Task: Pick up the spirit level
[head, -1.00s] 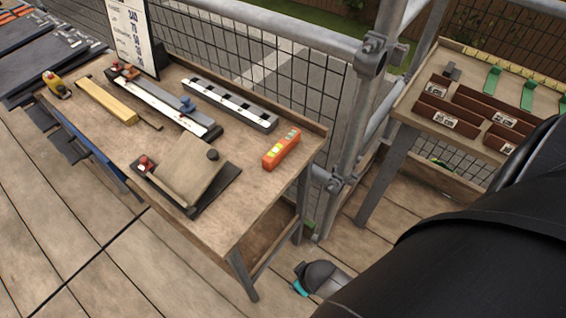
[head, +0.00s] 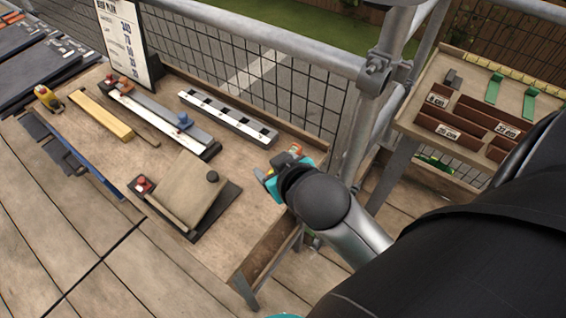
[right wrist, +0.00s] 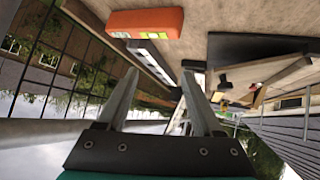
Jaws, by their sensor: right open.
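The spirit level is a short orange block with yellow-green windows. In the head view the spirit level (head: 295,150) lies at the right end of the workbench (head: 255,215), mostly hidden behind my right gripper (head: 265,178). In the right wrist view the spirit level (right wrist: 147,23) shows near the top, beyond the fingertips. My right gripper (right wrist: 159,76) is open, with nothing between its fingers, and apart from the level.
A grey-and-white slotted bar (head: 228,117) lies along the bench's back edge. A board with a tan sheet (head: 187,188) lies at the front. A scaffold post (head: 375,100) and mesh fence stand behind. A second table (head: 415,110) with brown trays is at right.

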